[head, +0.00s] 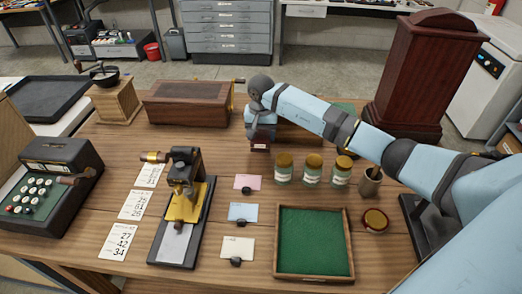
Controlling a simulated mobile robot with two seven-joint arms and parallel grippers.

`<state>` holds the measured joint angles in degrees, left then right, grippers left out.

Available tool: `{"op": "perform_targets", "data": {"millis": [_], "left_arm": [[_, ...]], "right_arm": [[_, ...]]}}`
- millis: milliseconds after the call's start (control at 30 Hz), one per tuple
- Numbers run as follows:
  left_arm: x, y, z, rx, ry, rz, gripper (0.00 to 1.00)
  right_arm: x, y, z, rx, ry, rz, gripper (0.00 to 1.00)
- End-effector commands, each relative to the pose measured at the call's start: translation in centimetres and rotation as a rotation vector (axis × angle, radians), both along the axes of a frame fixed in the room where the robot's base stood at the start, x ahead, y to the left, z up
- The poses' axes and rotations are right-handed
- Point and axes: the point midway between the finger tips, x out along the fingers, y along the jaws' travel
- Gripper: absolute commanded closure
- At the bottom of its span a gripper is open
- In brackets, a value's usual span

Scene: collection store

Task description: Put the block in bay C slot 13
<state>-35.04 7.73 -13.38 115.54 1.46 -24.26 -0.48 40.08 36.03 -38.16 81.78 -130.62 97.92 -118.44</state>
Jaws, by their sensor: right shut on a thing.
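My right arm reaches in from the right, and its gripper (261,126) points down behind the jars. It is shut on a small dark red block (260,142), which has a pale mark on its front. The fingertips are small and partly hidden, and I cannot tell whether the block touches the table. No bay or slot marked C or 13 can be read in this view. My left gripper is not in view.
Three lidded jars (311,177) stand just in front of the right arm. A green-lined tray (348,262), a black and gold press (206,225), a wooden box (187,106) and a tall dark red cabinet (418,75) surround the workspace. Cards lie mid-table.

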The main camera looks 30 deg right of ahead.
Motion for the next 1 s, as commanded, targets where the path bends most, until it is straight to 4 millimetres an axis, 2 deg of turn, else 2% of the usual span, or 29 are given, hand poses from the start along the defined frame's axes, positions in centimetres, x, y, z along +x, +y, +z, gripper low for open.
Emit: {"op": "perform_targets", "data": {"millis": [167, 400, 633, 800, 833, 900, 1000], "left_arm": [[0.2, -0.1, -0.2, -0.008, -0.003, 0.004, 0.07], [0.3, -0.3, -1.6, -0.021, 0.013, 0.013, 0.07], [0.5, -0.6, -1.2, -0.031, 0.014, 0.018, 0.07], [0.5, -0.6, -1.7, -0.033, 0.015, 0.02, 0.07], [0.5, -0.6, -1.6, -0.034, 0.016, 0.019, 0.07], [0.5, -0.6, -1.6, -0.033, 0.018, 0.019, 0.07], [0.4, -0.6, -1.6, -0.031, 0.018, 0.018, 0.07]], "right_arm": [[0.0, 0.0, -1.3, 0.0, 0.0, 0.001, 0.64], [0.0, 0.1, -4.8, 0.002, -0.001, 0.001, 0.64], [0.0, 0.0, -4.7, 0.0, -0.002, 0.001, 0.64], [0.0, 0.0, -5.2, -0.001, -0.002, 0.001, 0.64], [0.0, 0.0, -5.0, 0.0, -0.002, 0.001, 0.3], [0.0, 0.0, -5.0, 0.0, -0.001, 0.001, 0.14], [0.0, 0.0, -5.0, -0.001, -0.001, 0.001, 0.11]]}}
